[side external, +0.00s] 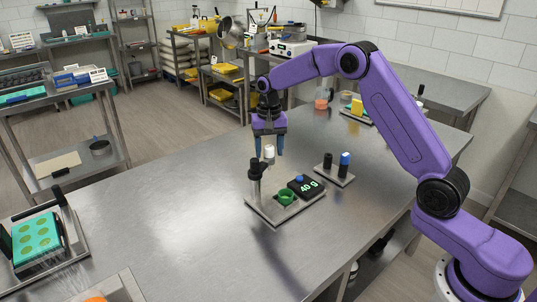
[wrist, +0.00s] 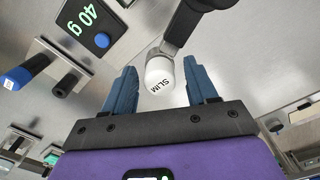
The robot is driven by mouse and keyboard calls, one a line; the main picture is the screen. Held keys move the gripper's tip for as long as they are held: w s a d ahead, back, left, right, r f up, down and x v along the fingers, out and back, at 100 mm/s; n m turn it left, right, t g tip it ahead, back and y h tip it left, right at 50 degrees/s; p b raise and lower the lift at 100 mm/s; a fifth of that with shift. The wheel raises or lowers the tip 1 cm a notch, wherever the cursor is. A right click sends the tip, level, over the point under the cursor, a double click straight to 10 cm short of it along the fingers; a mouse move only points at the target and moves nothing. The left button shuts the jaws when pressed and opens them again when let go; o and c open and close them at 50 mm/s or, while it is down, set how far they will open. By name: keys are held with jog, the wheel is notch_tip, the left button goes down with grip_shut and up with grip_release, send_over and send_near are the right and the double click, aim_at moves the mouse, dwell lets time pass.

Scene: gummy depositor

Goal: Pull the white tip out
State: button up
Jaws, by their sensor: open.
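In the wrist view the white tip (wrist: 160,80), marked SLIM, sits at the end of a dark arm or holder (wrist: 190,25). My gripper (side external: 267,146) points down at the tip with its blue fingers apart. In the wrist view my gripper (wrist: 161,85) is open, with one finger on each side of the tip and a gap on both sides. I cannot tell the exact depth between fingers and tip.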

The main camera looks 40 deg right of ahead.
grip_shut()
jog(key=shift+r, duration=3.05)
jog(key=shift+r, duration=2.55)
jog(key=c, duration=0.5)
grip_release()
jog(key=shift+c, duration=0.2)
grip_shut()
jog(key=shift+c, duration=2.4)
grip_release()
